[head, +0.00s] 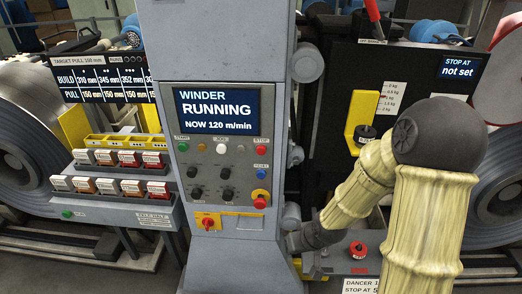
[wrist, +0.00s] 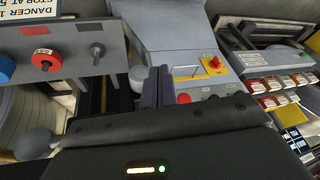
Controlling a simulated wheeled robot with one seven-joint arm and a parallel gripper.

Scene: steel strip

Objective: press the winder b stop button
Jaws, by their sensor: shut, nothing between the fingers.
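The grey winder console (head: 225,130) has a lit screen reading "WINDER RUNNING". I cannot read which is winder B stop. My gripper (wrist: 160,85) is shut and empty, apart from the box's red button and to its right in the wrist view. In the head view the fingertips cannot be made out.
The low grey box (wrist: 70,35) also carries a blue knob and a toggle switch. A red rotary handle (head: 208,223) is low on the console. A rack of labelled red and white blocks (head: 120,158) stands left. Large steel coils (head: 25,150) flank both sides.

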